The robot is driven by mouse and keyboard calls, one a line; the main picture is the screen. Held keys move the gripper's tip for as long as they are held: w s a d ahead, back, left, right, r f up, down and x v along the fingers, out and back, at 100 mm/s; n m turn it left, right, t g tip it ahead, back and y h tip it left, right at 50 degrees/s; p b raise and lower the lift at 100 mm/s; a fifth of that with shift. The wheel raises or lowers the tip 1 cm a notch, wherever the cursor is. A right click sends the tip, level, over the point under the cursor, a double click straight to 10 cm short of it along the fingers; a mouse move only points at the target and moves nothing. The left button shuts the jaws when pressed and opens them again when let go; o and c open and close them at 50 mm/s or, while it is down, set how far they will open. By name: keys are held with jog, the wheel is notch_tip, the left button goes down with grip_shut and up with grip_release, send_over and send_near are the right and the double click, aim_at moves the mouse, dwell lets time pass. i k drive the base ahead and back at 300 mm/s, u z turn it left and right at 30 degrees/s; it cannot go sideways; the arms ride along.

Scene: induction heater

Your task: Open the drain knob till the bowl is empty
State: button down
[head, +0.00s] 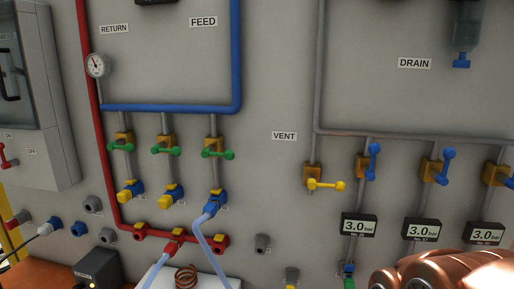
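The drain knob (461,61) is a small blue knob at the upper right. It sits at the bottom of a translucent grey-blue bowl (467,28), which is cut off by the top edge of the view. I cannot tell the liquid level in the bowl. The DRAIN label (415,63) is on the wall to the left of the knob. A copper-coloured rounded part, which looks like my arm, shows at the bottom right, well below the knob. My gripper's fingers are not visible.
Below the drain runs a grey pipe (430,138) with blue-handled valves (372,162) and a yellow vent valve (325,185). Pressure displays (359,226) are under them. Green-handled valves (165,150) and blue hoses (205,235) are at left. The wall around the drain knob is clear.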

aim_at(461, 63)
jog(key=u, duration=0.5)
jog(key=k, duration=1.05)
jog(key=z, duration=0.8)
jog(key=i, duration=1.1)
jog(key=z, duration=0.15)
